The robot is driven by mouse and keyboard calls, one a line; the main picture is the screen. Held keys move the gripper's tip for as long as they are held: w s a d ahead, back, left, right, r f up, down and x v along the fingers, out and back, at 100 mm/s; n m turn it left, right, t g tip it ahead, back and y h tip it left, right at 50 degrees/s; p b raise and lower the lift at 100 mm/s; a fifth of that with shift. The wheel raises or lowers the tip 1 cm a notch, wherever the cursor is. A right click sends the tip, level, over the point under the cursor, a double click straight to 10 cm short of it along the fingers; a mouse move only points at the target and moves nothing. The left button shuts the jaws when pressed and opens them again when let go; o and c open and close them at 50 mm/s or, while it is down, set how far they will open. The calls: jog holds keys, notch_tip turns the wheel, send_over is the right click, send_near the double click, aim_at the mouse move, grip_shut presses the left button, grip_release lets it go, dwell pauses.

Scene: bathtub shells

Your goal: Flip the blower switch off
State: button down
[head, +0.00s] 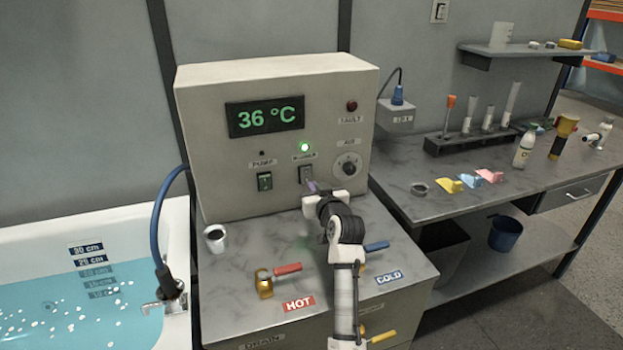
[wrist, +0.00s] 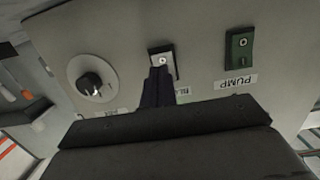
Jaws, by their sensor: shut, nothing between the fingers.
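The blower switch (head: 305,172) is a grey rocker on the front of the beige control box (head: 210,110), below a lit green lamp (head: 305,147). In the wrist view, which is upside down, the blower switch (wrist: 163,60) shows a small white mark on its uncovered part. My gripper (head: 312,185) is shut and empty, its fingertips at the lower part of the switch. In the wrist view the closed fingertips (wrist: 158,74) overlap the switch plate and cover part of it. I cannot tell whether they touch it. The blower label is partly hidden by the fingers.
The green pump switch (head: 264,181) is left of the blower switch, under a dark lamp. A white cup (head: 215,239) and red (head: 287,268) and blue (head: 376,246) valve handles are on the counter below.

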aim_at(306, 176)
jog(key=shift+p+x, duration=0.35)
jog(key=shift+x, duration=0.85)
